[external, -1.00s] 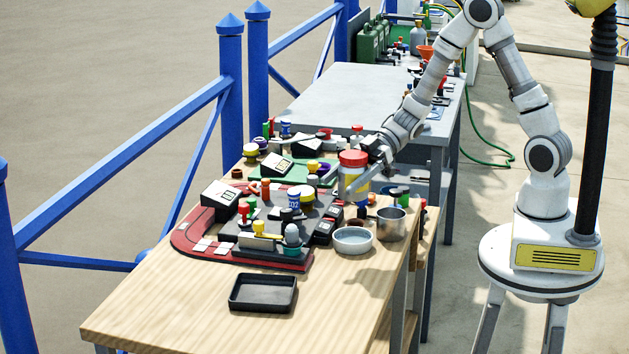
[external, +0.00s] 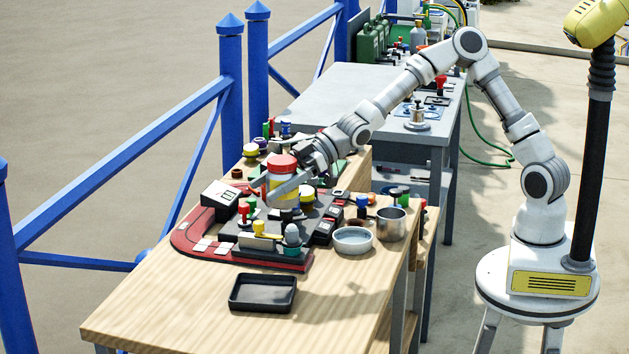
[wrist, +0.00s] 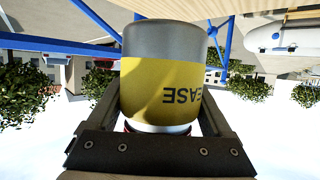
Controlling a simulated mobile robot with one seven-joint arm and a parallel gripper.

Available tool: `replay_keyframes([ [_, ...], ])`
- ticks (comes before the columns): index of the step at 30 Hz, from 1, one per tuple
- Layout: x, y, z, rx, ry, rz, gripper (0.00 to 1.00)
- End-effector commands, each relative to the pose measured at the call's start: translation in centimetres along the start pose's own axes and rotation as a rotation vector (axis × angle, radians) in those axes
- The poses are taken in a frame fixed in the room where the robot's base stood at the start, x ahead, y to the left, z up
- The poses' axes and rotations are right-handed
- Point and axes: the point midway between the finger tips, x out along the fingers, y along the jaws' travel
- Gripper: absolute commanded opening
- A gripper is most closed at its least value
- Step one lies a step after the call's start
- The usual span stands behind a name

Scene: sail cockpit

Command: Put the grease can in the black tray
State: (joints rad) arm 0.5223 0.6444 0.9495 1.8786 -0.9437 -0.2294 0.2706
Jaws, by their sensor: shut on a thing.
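The grease can (external: 281,183) has a red lid, a yellow band and a grey end. In the wrist view the can (wrist: 162,85) fills the middle, upside down in the picture, with "EASE" readable on its label. My gripper (external: 290,187) is shut on the can and holds it above the crowded part of the wooden table. In the wrist view my gripper's fingers (wrist: 160,118) lie on both sides of the can. The black tray (external: 263,292) lies empty near the table's front, below and in front of the can in the external view.
A red and grey board (external: 190,240) with several knobs and small boxes lies between can and tray. A shallow grey bowl (external: 352,239) and a metal cup (external: 391,224) stand at the right edge. Bare wood surrounds the tray.

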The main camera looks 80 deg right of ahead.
Motion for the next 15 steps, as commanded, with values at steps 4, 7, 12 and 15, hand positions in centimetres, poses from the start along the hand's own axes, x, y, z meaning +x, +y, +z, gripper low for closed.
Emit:
replay_keyframes([
  [4,1.6,-1.0,-1.3,0.002,0.005,0.01,0.02],
  [7,2.1,-1.0,0.4,0.002,-0.003,0.008,0.02],
  [12,2.9,-0.9,2.5,0.002,0.0,0.008,0.02],
  [15,3.4,-1.1,3.2,0.001,0.001,0.009,0.02],
])
